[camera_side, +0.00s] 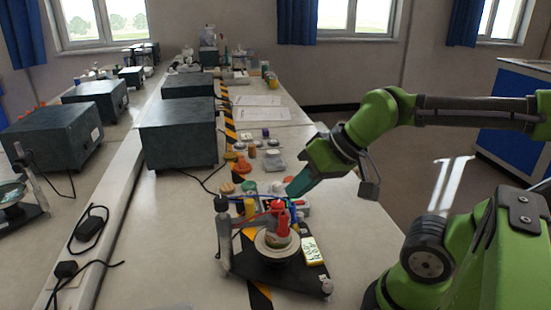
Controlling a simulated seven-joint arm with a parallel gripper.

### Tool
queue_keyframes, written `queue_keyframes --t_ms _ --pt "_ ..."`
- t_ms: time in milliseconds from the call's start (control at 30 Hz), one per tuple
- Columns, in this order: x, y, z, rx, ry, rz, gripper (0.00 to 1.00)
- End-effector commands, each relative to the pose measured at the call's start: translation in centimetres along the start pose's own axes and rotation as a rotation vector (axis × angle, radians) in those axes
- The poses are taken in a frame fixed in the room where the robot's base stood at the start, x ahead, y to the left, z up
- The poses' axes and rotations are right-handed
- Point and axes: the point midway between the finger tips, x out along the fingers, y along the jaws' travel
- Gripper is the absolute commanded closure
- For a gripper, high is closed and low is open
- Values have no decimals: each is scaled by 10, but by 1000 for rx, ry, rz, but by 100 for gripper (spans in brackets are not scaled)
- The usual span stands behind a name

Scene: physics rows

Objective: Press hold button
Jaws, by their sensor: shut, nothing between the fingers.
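My gripper (292,192) reaches down and to the left from the green arm. Its teal fingers are shut and empty. The fingertips are just above or at a small pale box (303,208) behind the black-based stand; I cannot tell if they touch it. No hold button can be made out at this size. The stand (318,284) has a black base, a dark post at its left and a round pale platform with a red-topped item (279,215) on it. This item and the stand partly hide the area below the fingers.
A yellow labelled block (312,251) lies on the stand's base. Small jars and weights (273,160) stand behind the gripper. Dark boxes (180,132) line the bench at the left. Paper sheets (257,106) lie farther back. The bench's front left is clear apart from black cables (88,228).

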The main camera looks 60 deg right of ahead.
Motion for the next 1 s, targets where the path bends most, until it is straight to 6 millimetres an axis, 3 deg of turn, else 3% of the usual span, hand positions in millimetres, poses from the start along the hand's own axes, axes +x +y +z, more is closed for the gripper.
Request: queue_keyframes --t_ms 367,567,867,1000 --pt "3 6 -2 23 -4 18 100" --pt "24 38 -20 178 -67 101 100" --pt "63 101 -76 637 -162 138 100" --pt "82 139 -101 870 -183 120 100"
